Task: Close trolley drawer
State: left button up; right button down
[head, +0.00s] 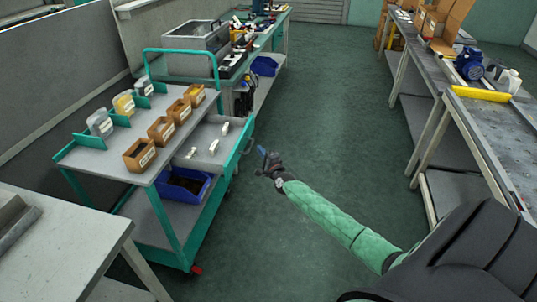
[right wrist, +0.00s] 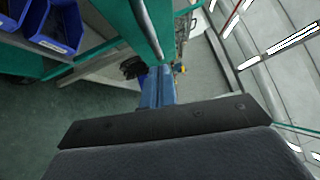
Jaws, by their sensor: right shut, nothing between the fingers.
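The teal and grey trolley (head: 170,220) stands left of centre in the head view. Its drawer (head: 238,148) is pulled out to the right, with a teal front and a bar handle; a few small white items lie inside. My right gripper (head: 263,153) is shut and empty, just right of the drawer front, apparently apart from it. In the right wrist view my blue fingers (right wrist: 157,86) are together, and a teal edge with a light bar (right wrist: 146,28) lies above and beside them. My left gripper is not in view.
Several brown boxes (head: 161,130) and clear jars stand on the trolley top. A blue bin (head: 183,184) sits below the drawer. A grey table (head: 60,245) is at the lower left, a workbench (head: 490,120) at the right. The green floor between is clear.

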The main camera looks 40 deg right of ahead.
aim_at(206, 145)
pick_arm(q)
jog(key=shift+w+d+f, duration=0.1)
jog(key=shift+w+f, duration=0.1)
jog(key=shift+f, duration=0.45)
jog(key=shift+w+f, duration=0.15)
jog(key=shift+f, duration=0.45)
pick_arm(e)
jog(key=shift+w+a+r, duration=0.15)
jog(key=shift+w+a, duration=0.3)
jog(key=shift+w, duration=0.15)
